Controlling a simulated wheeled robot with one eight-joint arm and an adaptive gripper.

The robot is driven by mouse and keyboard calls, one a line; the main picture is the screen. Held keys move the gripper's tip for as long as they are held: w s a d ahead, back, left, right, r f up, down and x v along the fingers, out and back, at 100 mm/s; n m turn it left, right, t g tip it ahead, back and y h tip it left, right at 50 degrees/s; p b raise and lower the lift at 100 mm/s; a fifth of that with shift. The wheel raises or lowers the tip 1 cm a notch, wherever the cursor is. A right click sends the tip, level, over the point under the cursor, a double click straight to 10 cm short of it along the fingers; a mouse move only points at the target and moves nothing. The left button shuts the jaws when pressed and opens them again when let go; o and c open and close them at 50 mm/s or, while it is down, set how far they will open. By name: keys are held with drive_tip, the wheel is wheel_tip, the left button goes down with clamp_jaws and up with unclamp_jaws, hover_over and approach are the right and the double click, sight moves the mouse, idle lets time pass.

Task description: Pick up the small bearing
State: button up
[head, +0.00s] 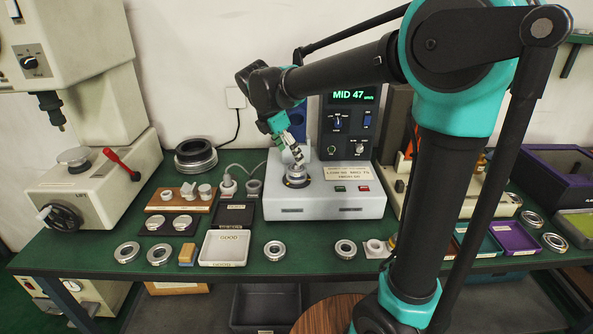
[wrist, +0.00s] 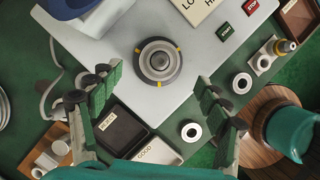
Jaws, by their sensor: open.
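A tester with a light grey body (head: 325,205) stands mid-bench. A small round metal bearing, or ring-shaped seat, (wrist: 158,62) sits on its round dark mount with yellow marks; in the head view it (head: 296,180) is partly covered by my gripper. I cannot tell whether it is a loose bearing. My gripper (head: 298,156) is just above it, pointing down. In the wrist view my gripper (wrist: 155,80) has its fingers spread wide, empty, on either side and below the mount. Loose bearing rings (head: 275,250) and (head: 346,248) lie along the bench's front; which is the small one is unclear.
A white GOOD tray (head: 222,262) and a dark tray (head: 235,229) lie left of the tester. A press (head: 90,185) stands at the left. Coloured trays (head: 514,238) and more rings (head: 555,242) are at the right, partly behind my arm.

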sight(295, 164)
drive_tip(key=shift+x, duration=2.65)
drive_tip(key=shift+s+a, duration=0.1)
drive_tip(key=shift+c, duration=0.4)
drive_tip(key=c, duration=1.4)
drive_tip(key=shift+o, duration=0.2)
